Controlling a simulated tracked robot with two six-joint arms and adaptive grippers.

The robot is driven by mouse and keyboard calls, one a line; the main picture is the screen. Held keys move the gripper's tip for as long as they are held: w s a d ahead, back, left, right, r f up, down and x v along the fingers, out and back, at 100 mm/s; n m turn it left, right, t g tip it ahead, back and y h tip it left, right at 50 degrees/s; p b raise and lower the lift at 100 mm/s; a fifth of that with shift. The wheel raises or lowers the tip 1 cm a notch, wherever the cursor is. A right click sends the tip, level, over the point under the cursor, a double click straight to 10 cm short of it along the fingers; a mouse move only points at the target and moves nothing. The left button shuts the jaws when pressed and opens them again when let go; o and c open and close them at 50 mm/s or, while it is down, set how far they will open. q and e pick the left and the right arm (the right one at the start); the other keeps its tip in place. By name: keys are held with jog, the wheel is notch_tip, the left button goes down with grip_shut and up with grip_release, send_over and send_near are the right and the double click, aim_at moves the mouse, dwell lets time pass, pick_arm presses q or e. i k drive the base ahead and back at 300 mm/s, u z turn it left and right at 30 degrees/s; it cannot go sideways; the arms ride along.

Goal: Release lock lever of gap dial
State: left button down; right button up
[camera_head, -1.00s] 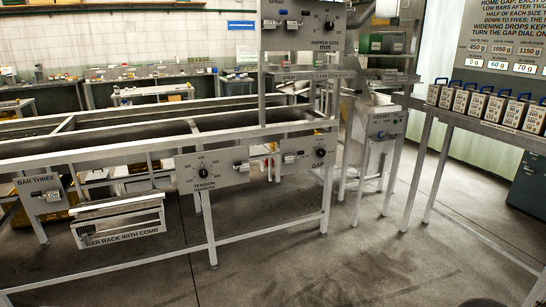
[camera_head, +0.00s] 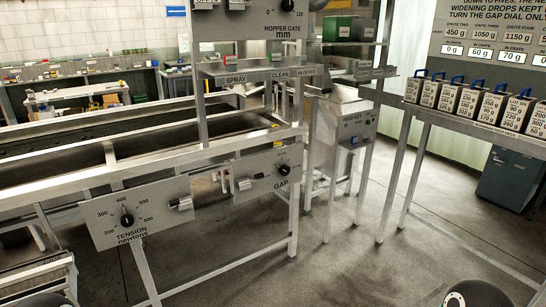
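The gap panel (camera_head: 268,188) is a grey plate marked GAP on the front of the machine frame, right of centre. The gap dial (camera_head: 284,170) is a black knob at its right side. A small pale lever (camera_head: 244,184), which looks like the lock lever, sits on the panel's left side. Its exact setting is too small to tell. Neither gripper is in view. A dark round part, apparently mine, shows at the bottom right, apart from the panel.
The tension panel (camera_head: 140,213), with its own dial (camera_head: 127,220) and lever (camera_head: 182,203), is left of the gap panel. The feed key box (camera_head: 357,128) stands to the right. Weights (camera_head: 468,103) line a shelf at right. The floor (camera_head: 340,270) in front is clear.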

aim_at(260, 175)
jog(key=z, duration=0.3)
jog(key=i, duration=2.3)
jog(key=z, duration=0.35)
